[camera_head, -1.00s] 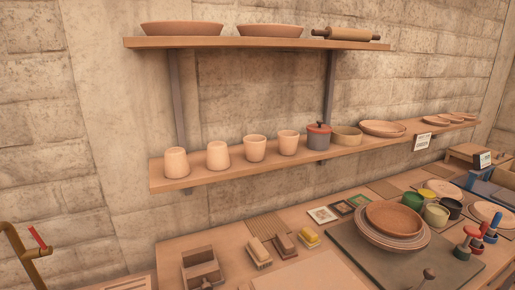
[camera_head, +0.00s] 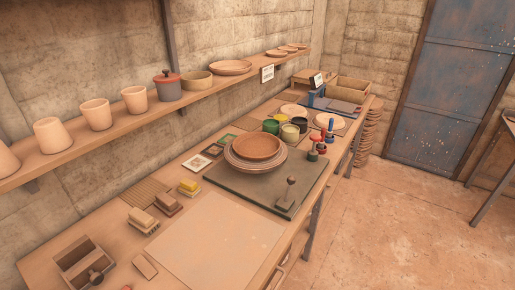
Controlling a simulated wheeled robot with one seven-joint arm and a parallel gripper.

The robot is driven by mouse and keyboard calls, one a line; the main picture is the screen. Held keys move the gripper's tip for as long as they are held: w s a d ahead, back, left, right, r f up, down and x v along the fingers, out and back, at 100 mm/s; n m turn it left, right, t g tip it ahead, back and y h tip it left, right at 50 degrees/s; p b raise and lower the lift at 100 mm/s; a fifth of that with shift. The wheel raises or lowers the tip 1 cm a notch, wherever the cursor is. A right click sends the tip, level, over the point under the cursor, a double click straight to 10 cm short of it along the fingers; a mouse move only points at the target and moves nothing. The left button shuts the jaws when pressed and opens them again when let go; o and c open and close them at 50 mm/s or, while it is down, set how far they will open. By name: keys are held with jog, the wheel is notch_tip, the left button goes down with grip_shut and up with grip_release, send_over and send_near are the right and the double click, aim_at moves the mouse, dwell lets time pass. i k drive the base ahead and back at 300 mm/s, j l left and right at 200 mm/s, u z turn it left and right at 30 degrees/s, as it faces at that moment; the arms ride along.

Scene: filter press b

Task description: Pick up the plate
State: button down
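A stack of round clay plates (camera_head: 254,164) sits on the dark grey board on the workbench, with a reddish-brown bowl-like dish (camera_head: 257,147) on top. Another plate (camera_head: 231,68) lies on the lower wall shelf, with smaller plates (camera_head: 277,53) farther along it. Flat pale discs or plates (camera_head: 329,121) lie at the far end of the bench. I cannot tell which one is the task's plate. My gripper is not in view.
Cups (camera_head: 97,114) stand on the lower shelf (camera_head: 120,126). Open floor (camera_head: 400,215) lies to the right, before a blue door (camera_head: 450,80).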

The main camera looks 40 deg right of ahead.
aim_at(252, 146)
jog(key=i+j+z, duration=0.2)
jog(key=i, duration=0.7)
jog(key=l+z, duration=0.1)
jog(key=z, duration=1.25)
jog(key=i, duration=0.5)
